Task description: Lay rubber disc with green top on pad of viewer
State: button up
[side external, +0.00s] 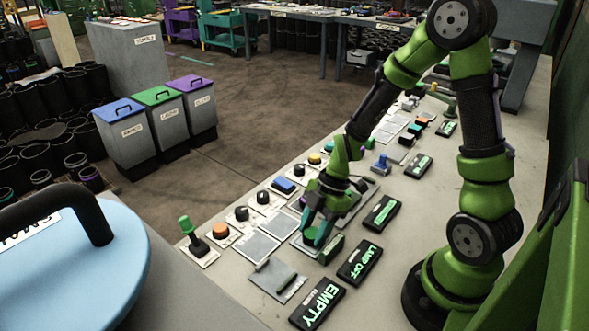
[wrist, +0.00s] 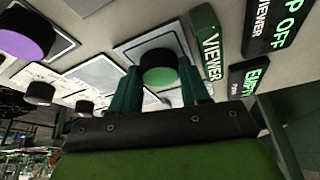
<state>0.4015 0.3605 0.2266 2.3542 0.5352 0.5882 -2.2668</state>
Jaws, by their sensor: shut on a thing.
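The rubber disc with green top (wrist: 160,77) has a black side and sits between the two fingers of my gripper (wrist: 158,88) in the wrist view. My gripper is shut on it, pointing down. In the side external view the disc (side external: 311,238) shows partly between the fingers of my gripper (side external: 317,230). The grey pad of the viewer (wrist: 133,50) is directly behind the disc in the wrist view, beside a green-edged block lettered VIEWER (wrist: 208,52). The disc is over or on this pad; I cannot tell whether they touch.
A LAMP OFF display (side external: 360,262) and an EMPTY display (side external: 317,304) lie near my gripper. An orange knob (side external: 220,230), a blue button (side external: 284,185) and a hinged grey plate (side external: 277,279) are on the same bench. A purple-topped knob (wrist: 25,35) stands at left in the wrist view.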

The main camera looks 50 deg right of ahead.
jog(key=o, duration=0.8)
jog(key=shift+f, duration=0.1)
jog(key=shift+c, duration=0.2)
jog(key=v, duration=1.1)
jog(key=s+a+r+m+t+h, duration=0.1)
jog(key=s+a+r+m+t, duration=0.1)
jog(key=r+m, duration=0.4)
jog(key=s+a+r+m+t+h, duration=0.1)
jog(key=s+a+r+m+t, duration=0.2)
jog(key=r+m, duration=0.4)
jog(key=shift+s+a+m+t, duration=0.3)
jog(key=shift+m+t, duration=0.2)
jog(key=shift+m, duration=2.5)
jog(key=shift+r, duration=0.15)
